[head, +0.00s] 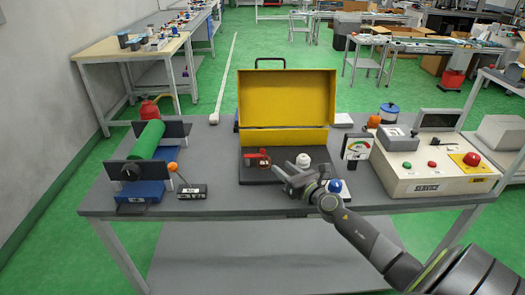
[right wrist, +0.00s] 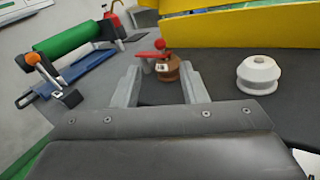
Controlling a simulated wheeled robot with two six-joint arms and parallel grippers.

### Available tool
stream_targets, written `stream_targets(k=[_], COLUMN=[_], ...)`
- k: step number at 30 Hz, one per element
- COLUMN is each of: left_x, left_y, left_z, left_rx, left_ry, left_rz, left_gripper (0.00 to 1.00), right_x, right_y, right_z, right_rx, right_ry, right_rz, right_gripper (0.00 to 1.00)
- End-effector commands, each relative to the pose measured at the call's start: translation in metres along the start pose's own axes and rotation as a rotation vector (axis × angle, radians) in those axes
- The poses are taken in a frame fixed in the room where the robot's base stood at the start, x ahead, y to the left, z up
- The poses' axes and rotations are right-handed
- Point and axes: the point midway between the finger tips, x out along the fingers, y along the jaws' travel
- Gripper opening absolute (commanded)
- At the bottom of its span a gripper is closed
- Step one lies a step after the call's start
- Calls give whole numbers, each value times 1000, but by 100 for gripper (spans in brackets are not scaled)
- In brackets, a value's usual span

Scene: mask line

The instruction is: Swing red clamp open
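The red clamp (head: 258,156) sits on the dark base of the yellow-lidded case (head: 286,103), left of a white knob (head: 303,160). In the right wrist view the red clamp (right wrist: 149,54) has a red ball end and lies over a brown round piece (right wrist: 168,70). My right gripper (head: 281,168) is just right of and in front of the clamp. In the right wrist view its two fingers (right wrist: 160,78) are apart, with the clamp beyond and between their tips. Nothing is held. My left gripper is not in view.
A green roller (head: 147,140) and a small lever box with an orange ball (head: 192,191) stand at left. A gauge (head: 357,146) and a control box (head: 425,178) stand at right. The yellow lid rises behind the clamp. The table's front strip (head: 240,203) is mostly clear.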

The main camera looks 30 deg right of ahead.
Motion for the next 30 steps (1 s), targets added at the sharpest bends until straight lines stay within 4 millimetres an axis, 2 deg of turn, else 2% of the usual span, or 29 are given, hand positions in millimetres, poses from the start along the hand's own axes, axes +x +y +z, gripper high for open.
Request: stream_targets(k=[1,12,18,24,30], left_x=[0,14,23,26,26], left_y=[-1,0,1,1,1], left_z=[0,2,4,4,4], left_rx=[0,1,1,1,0], left_ry=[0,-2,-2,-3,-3], left_rz=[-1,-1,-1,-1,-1], left_gripper=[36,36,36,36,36], right_x=[11,78,105,118,120], right_y=[1,0,0,0,0], right_z=[0,-2,-2,-1,0], right_rx=[3,3,2,2,2], right_ry=[-3,-2,-2,0,0], right_rz=[0,0,0,0,0], right_gripper=[39,39,39,39,39])
